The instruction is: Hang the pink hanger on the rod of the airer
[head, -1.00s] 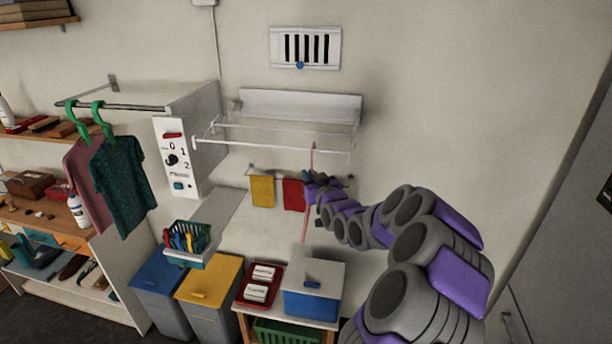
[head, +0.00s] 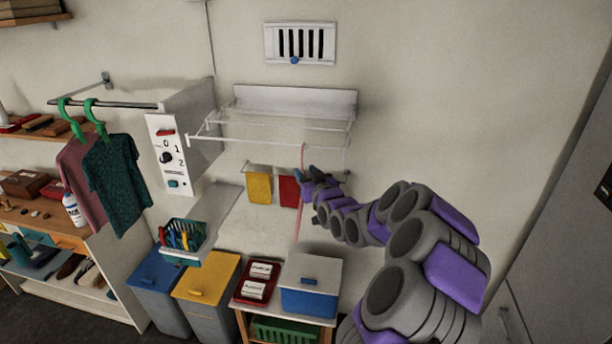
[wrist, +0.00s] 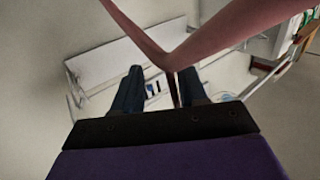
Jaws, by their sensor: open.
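The pink hanger (head: 302,158) shows nearly edge-on in the head view, a thin upright line with its top at the front rod of the white airer (head: 265,143). I cannot tell for sure whether its hook is over the rod. My gripper (head: 307,180) is just below the rod, beside the hanger's upper part. In the wrist view the hanger (wrist: 180,50) crosses close to the camera, its stem running down between the fingers. My gripper (wrist: 160,85) is open there, its fingers apart on either side of the stem. The airer's back plate (wrist: 130,50) lies beyond.
A rail with yellow (head: 259,187) and red (head: 289,190) cloths is under the airer, close to my gripper. A white control box (head: 175,150) stands left, by a rod with green hangers (head: 92,112) and shirts. Bins and a blue box (head: 308,298) are below.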

